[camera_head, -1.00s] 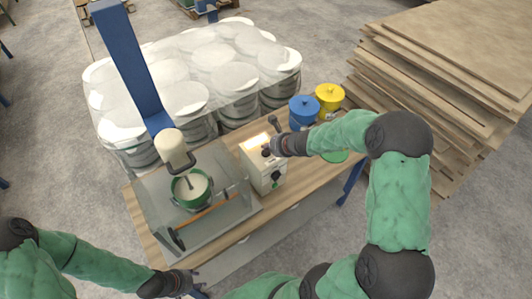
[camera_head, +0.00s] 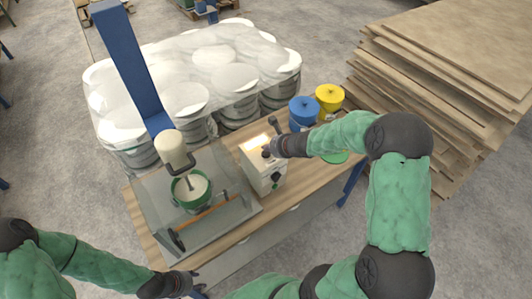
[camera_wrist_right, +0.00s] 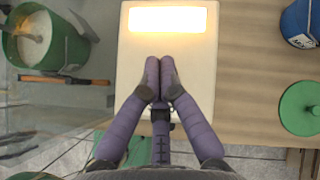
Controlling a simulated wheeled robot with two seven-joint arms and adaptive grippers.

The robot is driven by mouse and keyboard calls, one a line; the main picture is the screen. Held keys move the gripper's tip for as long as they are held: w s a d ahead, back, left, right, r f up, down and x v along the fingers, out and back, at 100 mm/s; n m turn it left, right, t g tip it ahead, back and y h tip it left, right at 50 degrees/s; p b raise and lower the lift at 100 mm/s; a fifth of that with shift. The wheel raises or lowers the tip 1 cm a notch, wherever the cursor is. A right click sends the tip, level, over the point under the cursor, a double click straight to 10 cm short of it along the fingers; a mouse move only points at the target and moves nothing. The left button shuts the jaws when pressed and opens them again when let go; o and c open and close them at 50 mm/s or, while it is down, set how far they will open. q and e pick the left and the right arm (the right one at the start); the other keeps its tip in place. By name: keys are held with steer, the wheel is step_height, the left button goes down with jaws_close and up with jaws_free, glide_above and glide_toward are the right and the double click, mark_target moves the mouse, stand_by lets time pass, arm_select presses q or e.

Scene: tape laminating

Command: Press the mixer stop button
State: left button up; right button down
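The mixer's control box (camera_head: 254,181) is a pale box with a lit panel (camera_head: 255,143) on top, standing on the wooden table right of the mixer. In the right wrist view the box top (camera_wrist_right: 190,52) lies below my right gripper (camera_wrist_right: 160,65), with the lit panel (camera_wrist_right: 167,19) just beyond the fingertips. The two fingers are together with nothing between them. In the head view the right gripper (camera_head: 268,152) is at the box top; contact cannot be told. A stop button is not clearly visible. My left gripper (camera_head: 192,281) is low at the table's front; its fingers are unclear.
The mixer (camera_head: 174,149) stands over a green bucket (camera_head: 179,198) behind a clear guard (camera_head: 222,167). Blue (camera_head: 304,113) and yellow (camera_head: 329,98) containers stand at the table's back right. A green lid (camera_wrist_right: 302,107) lies right of the box. Wrapped white buckets and stacked boards stand behind.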

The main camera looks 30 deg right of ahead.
mark_target(268, 154)
steer(key=shift+f+b, duration=0.4)
steer(key=shift+b, duration=0.15)
steer(key=shift+f+b, duration=0.45)
steer(key=shift+b, duration=0.05)
stand_by(0.9)
steer(key=shift+r+p, duration=0.7)
steer(key=shift+r, duration=0.15)
steer(key=shift+r, duration=0.1)
step_height(268, 154, up, 5)
steer(key=p, duration=0.4)
stand_by(0.4)
